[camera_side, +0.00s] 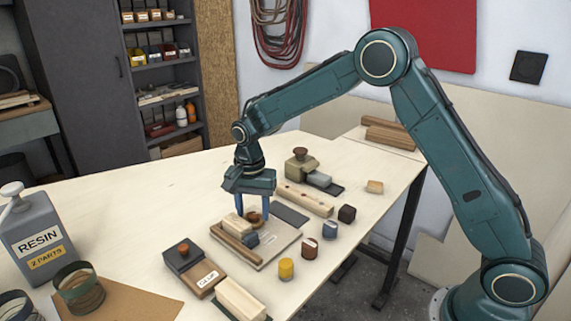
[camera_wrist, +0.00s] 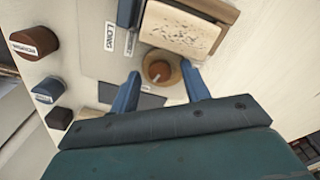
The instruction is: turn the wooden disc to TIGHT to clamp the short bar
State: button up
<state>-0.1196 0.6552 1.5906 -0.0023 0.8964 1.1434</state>
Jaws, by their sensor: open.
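A pale speckled block (camera_wrist: 185,28), perhaps the short bar, lies beside the disc. It also shows in the side view (camera_side: 236,224). TIGHT is not readable in either view.
A brown bar (camera_side: 235,240) lies along the plate's front. Yellow (camera_side: 286,268), dark red (camera_side: 309,247) and dark blue (camera_side: 330,230) pieces stand to the right. A dark box (camera_side: 184,257) and pale block (camera_side: 240,298) are nearer. The table's left back is clear.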

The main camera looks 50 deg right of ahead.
jog(key=c, duration=1)
jog(key=shift+n, duration=0.5)
jog(key=n, duration=0.8)
jog(key=shift+w, duration=0.1)
jog(key=n, duration=1.3)
jog(key=shift+a, duration=0.1)
